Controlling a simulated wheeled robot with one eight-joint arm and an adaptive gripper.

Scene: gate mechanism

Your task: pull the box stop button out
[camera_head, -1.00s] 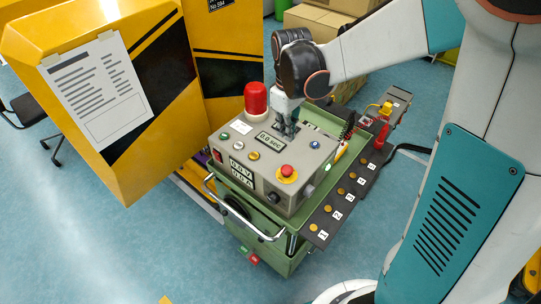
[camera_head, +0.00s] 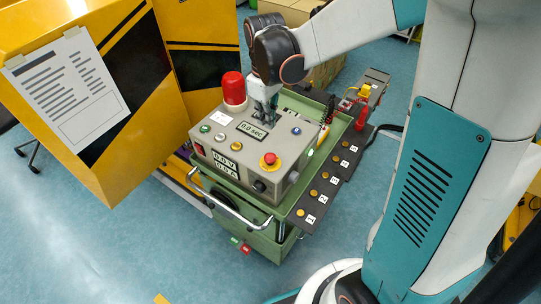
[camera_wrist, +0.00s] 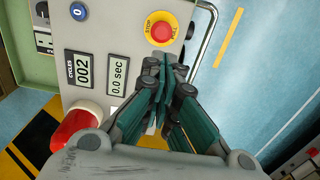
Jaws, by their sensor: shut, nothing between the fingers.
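The box stop button (camera_head: 269,159) is a red knob on a yellow disc, on the top face of the grey control box (camera_head: 223,150), near its front right corner. In the wrist view the stop button (camera_wrist: 161,32) is at the top centre, with lettering around it. My gripper (camera_head: 266,119) is over the back part of the box top, by the 0.0 sec display, apart from the button. In the wrist view my gripper's fingers (camera_wrist: 163,75) are together and empty, a little below the button in the picture. The gap above the box cannot be judged exactly.
A red lamp (camera_head: 233,88) stands at the box's back left corner. The box sits on a green cart (camera_head: 238,200) with a front handle bar (camera_head: 235,217). A dark strip with numbered yellow buttons (camera_head: 331,180) lines its right. A yellow cabinet (camera_head: 120,150) stands at left.

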